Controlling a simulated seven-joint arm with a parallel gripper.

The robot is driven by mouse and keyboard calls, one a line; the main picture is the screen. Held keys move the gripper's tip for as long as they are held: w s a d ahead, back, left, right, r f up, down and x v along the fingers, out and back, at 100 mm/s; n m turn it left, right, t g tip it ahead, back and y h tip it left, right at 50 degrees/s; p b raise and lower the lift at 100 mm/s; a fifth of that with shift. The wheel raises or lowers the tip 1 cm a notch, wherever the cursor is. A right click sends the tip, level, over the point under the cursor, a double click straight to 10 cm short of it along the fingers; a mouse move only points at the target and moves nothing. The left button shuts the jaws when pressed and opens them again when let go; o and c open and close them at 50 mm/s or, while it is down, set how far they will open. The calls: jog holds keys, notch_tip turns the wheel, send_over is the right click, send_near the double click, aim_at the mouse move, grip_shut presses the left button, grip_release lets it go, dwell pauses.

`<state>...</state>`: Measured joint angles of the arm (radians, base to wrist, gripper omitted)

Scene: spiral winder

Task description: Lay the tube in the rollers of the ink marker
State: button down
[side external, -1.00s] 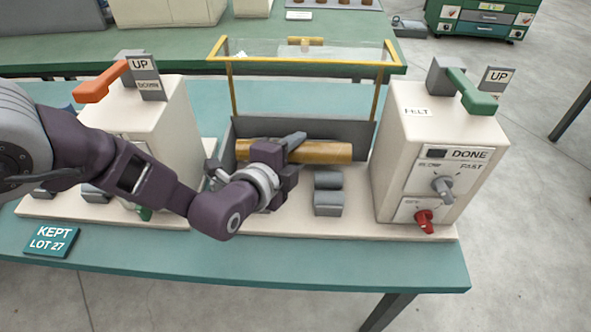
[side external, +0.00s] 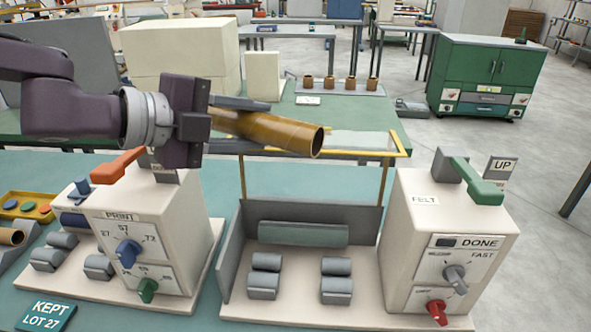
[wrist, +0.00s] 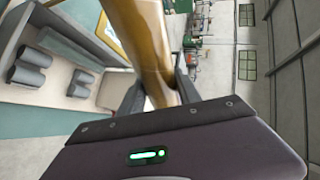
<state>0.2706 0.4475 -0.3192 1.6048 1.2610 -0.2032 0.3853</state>
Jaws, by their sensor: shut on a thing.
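The brown tube (side external: 290,135) is held high in the air, roughly level and clear of the machines below. It also shows in the wrist view (wrist: 150,45), running up from between the fingers. My gripper (side external: 222,115) is shut on the tube near its left part; the fingers lie on both sides of it in the wrist view (wrist: 158,92). The ink marker (side external: 150,235), a cream box with a PRINT dial and an orange lever, stands at left. Its grey rollers (side external: 62,240) show at its left side and look empty.
The felt machine (side external: 440,240), with a green lever and DONE panel, stands at right. Its rollers (side external: 336,290) are empty under a raised yellow-framed guard (side external: 350,143). Another tube (side external: 12,236) lies at far left by a yellow tray (side external: 28,208). A KEPT LOT 27 sign (side external: 48,310) is in front.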

jog(key=w+a+r+n+t+y, duration=0.1)
jog(key=w+a+r, duration=0.2)
jog(key=a, duration=0.6)
jog(key=w+a+r+n+t+y, duration=0.1)
jog(key=w+a+r, duration=0.25)
jog(key=a, duration=0.55)
jog(key=w+a+f+n+t+y, duration=0.1)
jog(key=a+n+y, duration=0.1)
jog(key=a, duration=0.7)
jog(key=w+a+f+n+t+y, duration=0.1)
jog(key=a+f+n+y, duration=0.1)
jog(key=a, duration=0.8)
jog(key=shift+m+g+h, duration=0.4)
jog(key=shift+m+h, duration=0.3)
jog(key=shift+h, duration=0.1)
jog(key=s+a+f, duration=0.2)
jog(key=a+f, duration=0.1)
jog(key=f, duration=0.9)
jog(key=s+a+f, duration=0.2)
jog(key=a+f, duration=0.1)
jog(key=f, duration=0.9)
jog(key=s+a+f, duration=0.3)
jog(key=f, duration=0.9)
jog(key=shift+s, duration=0.1)
